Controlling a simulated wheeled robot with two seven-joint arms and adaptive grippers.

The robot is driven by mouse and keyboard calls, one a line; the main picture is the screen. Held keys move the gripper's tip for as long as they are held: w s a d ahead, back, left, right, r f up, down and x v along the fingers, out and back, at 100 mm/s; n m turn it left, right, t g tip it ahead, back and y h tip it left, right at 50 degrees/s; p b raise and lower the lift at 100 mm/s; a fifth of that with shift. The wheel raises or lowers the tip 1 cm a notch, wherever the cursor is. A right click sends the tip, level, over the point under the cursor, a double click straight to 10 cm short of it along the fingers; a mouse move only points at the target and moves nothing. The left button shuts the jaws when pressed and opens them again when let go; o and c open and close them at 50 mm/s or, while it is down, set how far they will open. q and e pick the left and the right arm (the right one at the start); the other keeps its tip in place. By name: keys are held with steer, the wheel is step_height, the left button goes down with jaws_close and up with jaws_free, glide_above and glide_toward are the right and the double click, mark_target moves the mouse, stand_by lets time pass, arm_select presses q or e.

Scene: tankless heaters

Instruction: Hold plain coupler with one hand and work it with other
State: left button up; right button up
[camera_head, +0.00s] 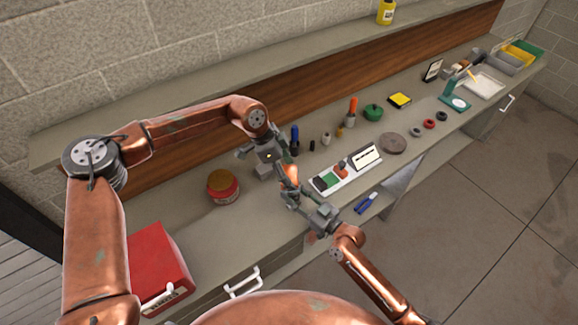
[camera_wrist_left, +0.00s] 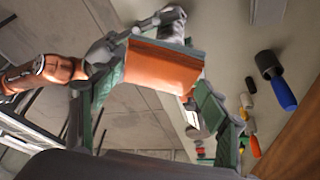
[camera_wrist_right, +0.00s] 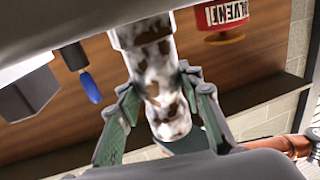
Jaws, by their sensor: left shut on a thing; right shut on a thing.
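The plain coupler (camera_head: 290,174) is a short copper-orange cylinder held between my two grippers above the bench. In the left wrist view the coupler (camera_wrist_left: 160,66) lies between the green-padded fingers of my left gripper (camera_wrist_left: 158,85), which is shut on it. In the right wrist view a shiny, mottled white-and-brown cylinder (camera_wrist_right: 163,85), apparently the same coupler, stands between the fingers of my right gripper (camera_wrist_right: 165,110). The right gripper is shut on it from the other side. The fingers hide parts of the coupler in the head view.
A red-labelled solvent tin (camera_head: 223,187) stands left of the grippers and a red box (camera_head: 158,265) further left. A parts tray (camera_head: 346,170) lies just right. Blue-handled pliers (camera_head: 366,203) lie near the front edge. Several small items stand farther along the bench (camera_head: 420,110).

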mark_target(295, 170)
arm_select(q)
step_height(295, 170, down, 3)
steer(key=shift+r, duration=0.15)
steer(key=shift+w+d+f, duration=0.15)
steer(key=shift+d+f, duration=0.05)
steer(key=shift+d, duration=0.05)
steer(key=shift+w+d, duration=0.2)
steer(key=shift+d, duration=0.05)
steer(key=shift+c, duration=0.5)
steer(key=shift+w+d+f, duration=0.1)
steer(key=shift+w+d, duration=0.6)
steer(key=shift+d, duration=0.25)
steer(key=shift+s+a, duration=0.55)
steer(key=shift+a, duration=0.2)
steer(key=shift+s+a, duration=0.5)
steer(key=shift+a, duration=0.25)
steer(key=w+d, duration=0.2)
steer(key=shift+d, duration=0.4)
steer(key=shift+a, duration=0.15)
steer(key=shift+s+a, duration=1)
steer(key=shift+a, duration=0.25)
steer(key=shift+w+d, duration=0.55)
steer(key=shift+d, duration=0.15)
steer(key=shift+w+d, duration=0.5)
steer(key=shift+d, duration=0.2)
steer(key=s+a, duration=0.2)
steer(key=shift+a, duration=0.35)
steer(key=shift+r, duration=4.05)
